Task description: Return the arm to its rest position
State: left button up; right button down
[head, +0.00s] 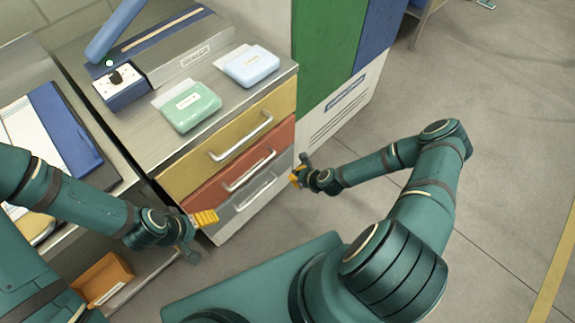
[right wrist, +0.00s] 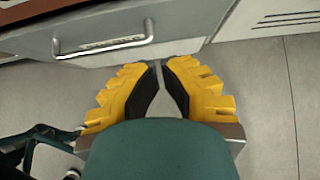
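My right gripper (head: 297,176) has yellow-orange fingers and hangs in front of the lower drawers of the cabinet (head: 240,165). In the right wrist view its fingertips (right wrist: 157,64) are close together with only a narrow gap, and nothing is held between them. My right arm (head: 395,160) is bent out to the right over open floor. My left gripper (head: 205,217) is low at the left, by the cabinet's lower front corner. Its fingers look like one block from here, so its opening is unclear.
The cabinet has yellow (head: 230,150), red (head: 240,178) and grey (head: 250,205) drawers, all shut. A green case (head: 190,106) and a pale blue case (head: 249,66) lie on top. An orange bin (head: 103,278) sits lower left. The floor (head: 500,130) at right is clear.

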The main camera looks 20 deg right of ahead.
jog(key=shift+s+r, duration=0.1)
jog(key=shift+s, duration=0.05)
jog(key=s+a+r+n+g, duration=0.2)
jog(key=s+a+r+n, duration=0.2)
jog(key=n, duration=0.6)
jog(key=s+a+r+n+g, duration=0.2)
jog(key=s+a+r+n, duration=0.2)
jog(key=a+r+n, duration=0.2)
jog(key=s+a+r+n+g, duration=0.2)
jog(key=s+a+r+n, duration=0.2)
jog(key=r+n, duration=0.4)
jog(key=shift+a+r+n+g+y, duration=0.35)
jog(key=shift+a+n, duration=0.2)
jog(key=shift+n, duration=2.45)
